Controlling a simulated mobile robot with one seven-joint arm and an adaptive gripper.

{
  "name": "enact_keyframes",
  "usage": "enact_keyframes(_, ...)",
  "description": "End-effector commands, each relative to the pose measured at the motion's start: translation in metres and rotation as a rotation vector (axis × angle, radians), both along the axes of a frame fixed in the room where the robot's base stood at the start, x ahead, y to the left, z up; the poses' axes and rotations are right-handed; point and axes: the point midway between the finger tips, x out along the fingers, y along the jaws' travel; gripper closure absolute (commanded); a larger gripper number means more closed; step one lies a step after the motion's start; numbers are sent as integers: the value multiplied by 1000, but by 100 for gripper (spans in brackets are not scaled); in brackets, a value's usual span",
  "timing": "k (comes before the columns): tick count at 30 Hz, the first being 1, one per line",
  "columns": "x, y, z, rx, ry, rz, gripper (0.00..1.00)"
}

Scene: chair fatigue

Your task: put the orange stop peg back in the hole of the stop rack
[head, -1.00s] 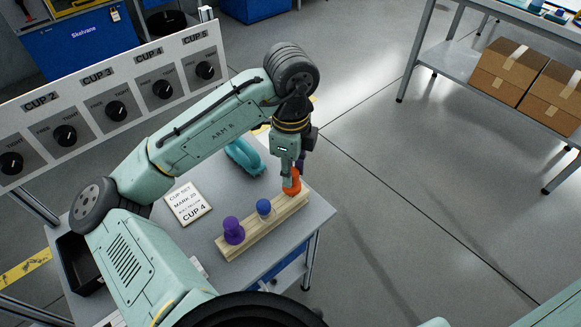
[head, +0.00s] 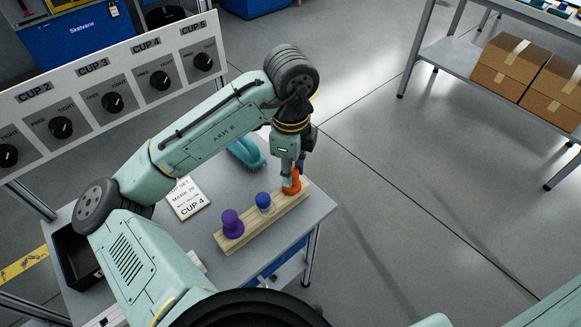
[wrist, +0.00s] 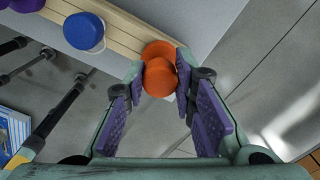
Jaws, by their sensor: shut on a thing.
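The orange stop peg (head: 292,186) is upright at the right end of the wooden stop rack (head: 262,225). My gripper (head: 293,175) points down and is shut on it from above. In the wrist view, the peg's round orange head (wrist: 158,78) is between the purple finger pads, with a wider orange part at the rack's edge. The hole is hidden beneath the peg, and I cannot tell how deep the peg sits. A blue peg (head: 264,201) and a purple peg (head: 232,222) stand in the same rack.
The rack lies on a grey table (head: 222,200) near its right edge. A teal looped object (head: 246,152) and a CUP 4 card (head: 187,200) lie behind it. A dial panel (head: 112,85) stands at the back left.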

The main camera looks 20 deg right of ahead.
Motion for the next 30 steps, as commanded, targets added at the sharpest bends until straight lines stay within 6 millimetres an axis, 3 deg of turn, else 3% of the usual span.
enact_keyframes(2, 0, 0, -3, 0, 0, 0, 100)
enact_keyframes(3, 0, 0, -2, 0, 0, 0, 74)
enact_keyframes(12, 0, 0, -2, 0, 0, 0, 54)
enact_keyframes(23, 0, 0, 1, 1, -1, 0, 52)
enact_keyframes(30, 1, 0, 37, 2, -6, 0, 52)
